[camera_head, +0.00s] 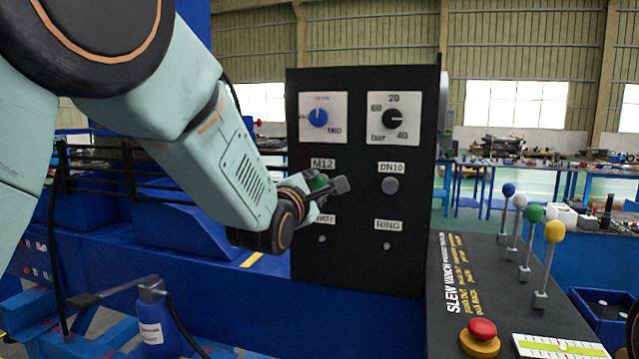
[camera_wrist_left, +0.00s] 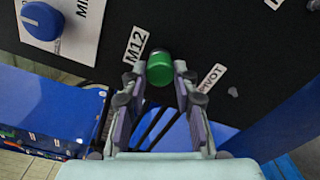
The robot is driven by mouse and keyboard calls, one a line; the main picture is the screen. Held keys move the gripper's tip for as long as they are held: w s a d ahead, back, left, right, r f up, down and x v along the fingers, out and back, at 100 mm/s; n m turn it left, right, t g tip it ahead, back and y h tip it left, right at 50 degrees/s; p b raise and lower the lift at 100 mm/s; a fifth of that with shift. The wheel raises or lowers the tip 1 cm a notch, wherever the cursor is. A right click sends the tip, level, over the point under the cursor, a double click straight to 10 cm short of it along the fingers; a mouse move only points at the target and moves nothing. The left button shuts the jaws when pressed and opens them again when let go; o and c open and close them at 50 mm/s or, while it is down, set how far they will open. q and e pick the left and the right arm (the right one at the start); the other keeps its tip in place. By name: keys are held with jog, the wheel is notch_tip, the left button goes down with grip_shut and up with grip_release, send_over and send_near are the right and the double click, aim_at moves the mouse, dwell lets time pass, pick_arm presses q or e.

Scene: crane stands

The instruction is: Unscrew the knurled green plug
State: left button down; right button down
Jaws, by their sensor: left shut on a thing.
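The green plug (camera_wrist_left: 160,70) sits on the black panel (camera_head: 360,260) under the M12 label (camera_head: 323,164). In the left wrist view it lies between the two fingertips of my left gripper (camera_wrist_left: 160,76), which is shut on it from both sides. In the head view the left gripper (camera_head: 325,186) reaches the panel from the left and part of the green plug (camera_head: 318,182) shows by the fingers. Its thread and its seat in the panel are hidden. My right gripper is not in view.
A blue knob (camera_head: 318,117) and a black knob (camera_head: 394,118) sit above on the panel. A grey plug (camera_head: 390,186) is to the right under DN10. Levers with coloured balls (camera_head: 534,214) and a red button (camera_head: 482,329) stand on the console at right.

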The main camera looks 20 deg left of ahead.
pick_arm(q)
jog(key=shift+f, duration=0.3)
jog(key=n, duration=0.5)
jog(key=n+p, duration=0.1)
jog(key=n, duration=0.4)
jog(key=shift+s, duration=0.1)
dwell(0.3)
jog(key=c, duration=1.4)
grip_release()
jog(key=o, duration=0.4)
jog(key=shift+s+r, duration=0.1)
jog(key=shift+r, duration=0.1)
jog(key=shift+o, duration=0.2)
